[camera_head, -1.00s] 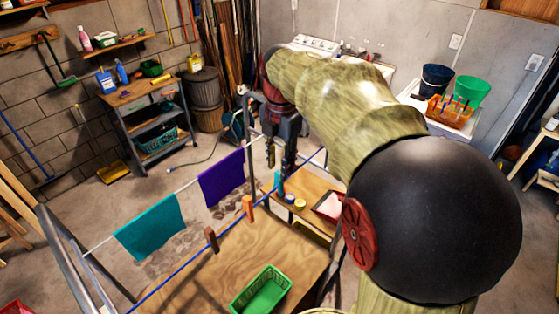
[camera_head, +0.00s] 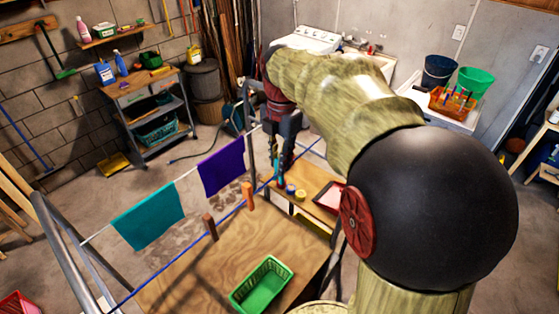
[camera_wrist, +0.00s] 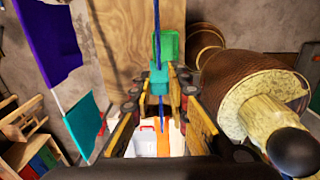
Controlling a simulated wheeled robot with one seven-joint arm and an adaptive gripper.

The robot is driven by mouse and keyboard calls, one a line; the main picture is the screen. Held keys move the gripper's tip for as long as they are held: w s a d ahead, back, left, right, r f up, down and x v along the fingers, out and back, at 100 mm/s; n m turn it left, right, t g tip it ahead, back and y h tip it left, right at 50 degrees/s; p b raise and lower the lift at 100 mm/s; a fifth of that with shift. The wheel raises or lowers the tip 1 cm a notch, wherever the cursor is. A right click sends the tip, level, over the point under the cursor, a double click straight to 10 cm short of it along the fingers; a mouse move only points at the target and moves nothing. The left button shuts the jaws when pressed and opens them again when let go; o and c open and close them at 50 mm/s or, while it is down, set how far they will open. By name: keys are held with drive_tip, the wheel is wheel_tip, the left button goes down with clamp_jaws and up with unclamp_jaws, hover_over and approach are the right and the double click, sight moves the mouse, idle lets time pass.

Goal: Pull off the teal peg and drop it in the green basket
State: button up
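The teal peg (camera_head: 277,170) sits on the blue line, at my gripper's fingertips. In the wrist view the teal peg (camera_wrist: 158,78) is between the two yellow-padded fingers, with a small gap seeming to show on each side. My gripper (camera_head: 279,162) points down, with its fingers apart; it also shows in the wrist view (camera_wrist: 159,80). The green basket (camera_head: 262,284) stands on the wooden table, empty, nearer the camera. It appears beyond the peg in the wrist view (camera_wrist: 166,42).
An orange peg (camera_head: 248,195) and a brown peg (camera_head: 210,227) are on the same blue line (camera_head: 172,258). Teal cloth (camera_head: 148,215) and purple cloth (camera_head: 221,166) hang on a white line to the left. The wooden table (camera_head: 195,285) is clear around the basket.

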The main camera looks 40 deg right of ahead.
clamp_jaws()
drive_tip(key=shift+r, duration=0.15)
drive_tip(key=shift+r+p, duration=2.05)
drive_tip(key=shift+r, duration=0.8)
